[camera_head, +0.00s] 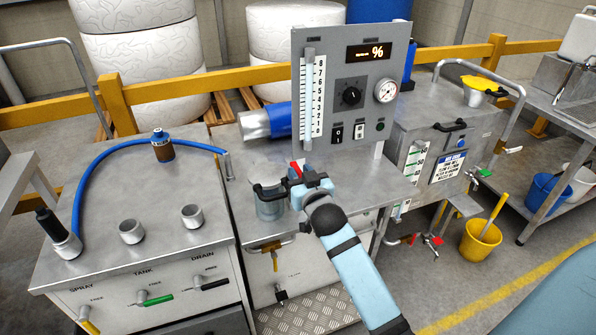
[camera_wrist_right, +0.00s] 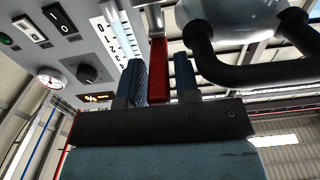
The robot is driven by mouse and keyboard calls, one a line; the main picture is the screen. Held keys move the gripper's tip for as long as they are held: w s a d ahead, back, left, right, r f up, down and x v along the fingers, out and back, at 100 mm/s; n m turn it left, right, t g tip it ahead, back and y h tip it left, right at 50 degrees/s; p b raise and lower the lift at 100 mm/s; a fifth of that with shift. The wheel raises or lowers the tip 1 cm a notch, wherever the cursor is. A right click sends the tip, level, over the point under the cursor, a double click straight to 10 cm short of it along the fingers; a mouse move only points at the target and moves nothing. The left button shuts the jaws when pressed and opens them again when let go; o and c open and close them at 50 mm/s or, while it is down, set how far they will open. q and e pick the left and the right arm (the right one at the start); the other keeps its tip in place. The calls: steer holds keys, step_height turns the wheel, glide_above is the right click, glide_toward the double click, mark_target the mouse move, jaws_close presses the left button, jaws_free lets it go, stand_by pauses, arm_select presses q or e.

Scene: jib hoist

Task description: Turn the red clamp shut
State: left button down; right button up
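The red clamp lever (camera_head: 296,168) stands beside a clear, rounded vessel (camera_head: 270,206) on the middle steel bench. It also shows in the wrist view as a red bar (camera_wrist_right: 158,72) hanging from a metal piece. My right gripper (camera_head: 304,186) is at the lever, with its arm coming from the lower right. In the wrist view its two blue fingers (camera_wrist_right: 160,80) stand either side of the red bar, with narrow gaps, so it is open around the lever. The vessel's black curved handle (camera_wrist_right: 240,78) is close to the right finger. My left gripper is not in view.
A grey control panel (camera_head: 335,65) with scale, knob and gauge rises right behind the lever. A blue hose (camera_head: 100,170) arches over the left bench. A steel tank (camera_head: 425,150) stands to the right, with a yellow bucket (camera_head: 481,243) on the floor.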

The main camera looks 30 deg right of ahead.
steer(key=shift+s, duration=0.1)
jaws_close()
